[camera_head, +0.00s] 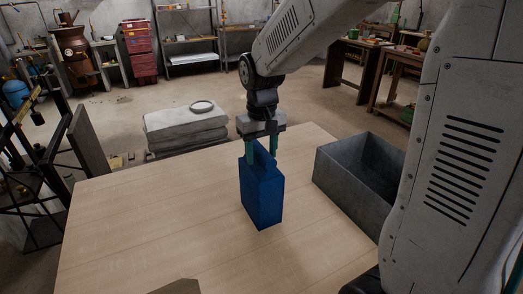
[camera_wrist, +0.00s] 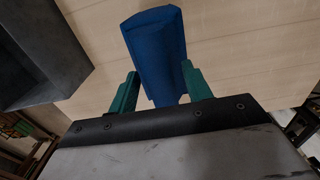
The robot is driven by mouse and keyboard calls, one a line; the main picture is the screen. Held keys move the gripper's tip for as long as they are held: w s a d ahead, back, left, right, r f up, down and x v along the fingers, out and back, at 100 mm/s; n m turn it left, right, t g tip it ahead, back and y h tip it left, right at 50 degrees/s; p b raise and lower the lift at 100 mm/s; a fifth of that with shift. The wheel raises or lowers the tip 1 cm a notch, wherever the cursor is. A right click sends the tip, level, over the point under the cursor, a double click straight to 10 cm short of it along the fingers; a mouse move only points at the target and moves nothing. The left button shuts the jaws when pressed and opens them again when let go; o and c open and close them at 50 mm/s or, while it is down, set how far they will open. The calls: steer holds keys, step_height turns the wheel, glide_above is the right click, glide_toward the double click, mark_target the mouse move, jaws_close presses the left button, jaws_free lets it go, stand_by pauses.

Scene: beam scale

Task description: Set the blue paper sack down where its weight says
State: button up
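The blue paper sack (camera_head: 262,196) is upright at the middle of the wooden table (camera_head: 130,220). My gripper (camera_head: 262,150) points down at its narrow top, with one teal finger on each side. In the wrist view the sack (camera_wrist: 155,45) sits between the two fingers (camera_wrist: 160,85), which look closed against its upper part. I cannot tell whether the sack's base rests on the table or hangs just above it. No weight reading or mark shows on the sack.
An open grey bin (camera_head: 335,180) stands at the table's right; it also shows in the wrist view (camera_wrist: 40,60). Grey slabs with a ring (camera_head: 185,125) lie beyond the table. A dark metal frame (camera_head: 35,190) stands left. The table's left is clear.

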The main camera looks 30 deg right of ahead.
steer(key=shift+r, duration=0.15)
step_height(320, 180, up, 12)
steer(key=s+f, duration=0.2)
steer(key=s, duration=1)
steer(key=s+f+t, duration=0.1)
steer(key=s+f, duration=0.1)
steer(key=s, duration=0.9)
steer(key=shift+s+f, duration=0.3)
steer(key=shift+s, duration=0.1)
